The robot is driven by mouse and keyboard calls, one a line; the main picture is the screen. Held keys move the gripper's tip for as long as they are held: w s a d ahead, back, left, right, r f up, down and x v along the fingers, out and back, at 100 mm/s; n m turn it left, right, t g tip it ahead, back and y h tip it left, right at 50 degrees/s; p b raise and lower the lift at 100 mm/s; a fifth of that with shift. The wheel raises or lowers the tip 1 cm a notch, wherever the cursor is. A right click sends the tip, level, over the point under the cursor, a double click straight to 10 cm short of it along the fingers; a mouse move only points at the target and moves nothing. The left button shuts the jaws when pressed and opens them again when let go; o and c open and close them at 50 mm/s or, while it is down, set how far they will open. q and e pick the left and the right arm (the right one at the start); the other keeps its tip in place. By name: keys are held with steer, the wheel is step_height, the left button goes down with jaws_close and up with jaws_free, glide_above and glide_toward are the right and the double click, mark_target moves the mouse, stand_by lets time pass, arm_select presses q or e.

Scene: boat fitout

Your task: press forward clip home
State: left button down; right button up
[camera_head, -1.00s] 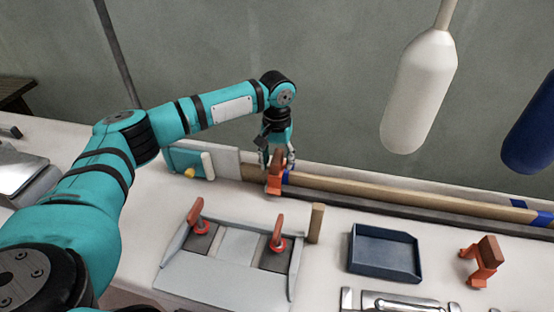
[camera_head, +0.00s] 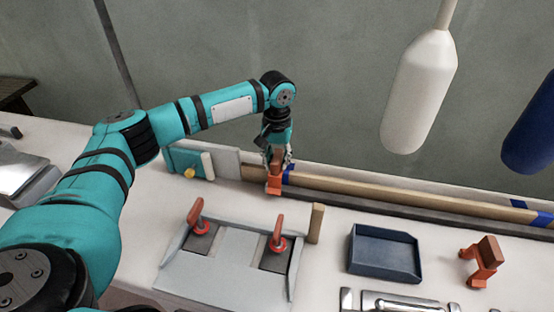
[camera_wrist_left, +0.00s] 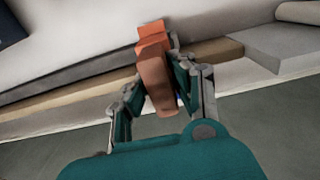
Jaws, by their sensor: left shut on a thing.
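An orange-brown clip (camera_head: 274,184) sits on the long wooden rail (camera_head: 400,195), beside a blue tape mark (camera_head: 288,175). My left gripper (camera_head: 278,164) is over the clip and shut on its upper part. In the left wrist view the clip (camera_wrist_left: 156,76) lies between the fingers (camera_wrist_left: 158,95), its orange end across the rail (camera_wrist_left: 75,92). Whether the clip is fully seated is hidden. A second orange clip (camera_head: 483,262) stands apart on the bench at the right. My right gripper is not in view.
A grey fixture with two red-handled clamps (camera_head: 225,255), a wooden peg (camera_head: 316,223) and a dark blue tray (camera_head: 384,254) stand in front of the rail. A white fender (camera_head: 420,90) and a blue one (camera_head: 530,130) hang at the right.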

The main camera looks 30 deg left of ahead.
arm_select(q)
steer(key=shift+f, duration=0.2)
stand_by(0.4)
steer(key=shift+s+f+p, duration=0.15)
steer(key=shift+f+p, duration=0.15)
steer(key=shift+f, duration=0.35)
steer(key=c, duration=1)
jaws_free()
steer(key=shift+c, duration=0.2)
steer(key=shift+r, duration=0.1)
